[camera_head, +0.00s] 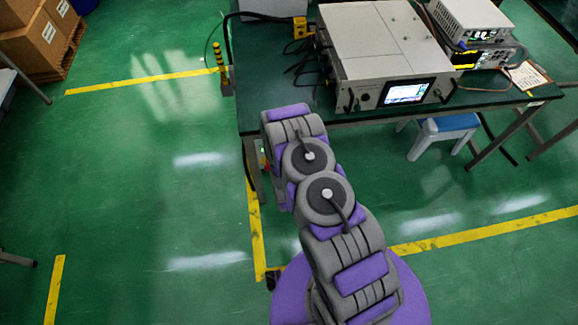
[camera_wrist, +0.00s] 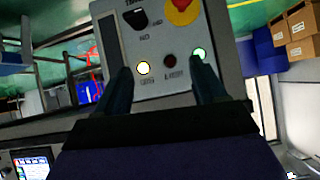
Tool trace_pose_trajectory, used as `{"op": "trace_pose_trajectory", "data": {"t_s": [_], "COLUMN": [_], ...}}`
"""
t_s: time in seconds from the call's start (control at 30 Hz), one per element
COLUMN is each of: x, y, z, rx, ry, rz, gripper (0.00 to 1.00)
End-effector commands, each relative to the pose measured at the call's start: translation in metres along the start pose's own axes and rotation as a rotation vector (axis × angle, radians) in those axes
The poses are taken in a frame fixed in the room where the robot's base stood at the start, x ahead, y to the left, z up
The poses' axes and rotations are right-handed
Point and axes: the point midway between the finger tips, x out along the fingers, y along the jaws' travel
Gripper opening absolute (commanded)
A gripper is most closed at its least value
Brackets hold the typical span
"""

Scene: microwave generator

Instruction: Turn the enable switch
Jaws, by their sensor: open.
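In the wrist view, a grey control panel (camera_wrist: 170,50) fills the upper middle. Contact with the panel cannot be told. In the head view my arm reaches to the left front edge of the green table (camera_head: 247,115); the gripper and panel front are hidden there.
A red knob on yellow (camera_wrist: 182,10) is right of the switch. A large grey instrument (camera_head: 385,45) stands on the table. The floor at left is mostly clear.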

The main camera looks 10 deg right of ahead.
Motion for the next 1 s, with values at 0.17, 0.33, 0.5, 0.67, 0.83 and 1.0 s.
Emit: {"op": "trace_pose_trajectory", "data": {"t_s": [0.17,0.33,0.5,0.67,0.83,1.0], "x": [-0.003,-0.013,-0.022,-0.021,-0.001,0.030], "y": [0.019,0.035,0.043,0.045,0.045,0.044], "z": [0.042,0.070,0.085,0.086,0.079,0.072], "rx": [-0.032,-0.064,-0.085,-0.089,-0.087,-0.088], "ry": [0.093,0.176,0.225,0.243,0.250,0.248], "rz": [0.006,0.001,-0.006,-0.008,-0.007,-0.008], "gripper": [0.70,0.70,0.70,0.70,0.70,0.70]}}
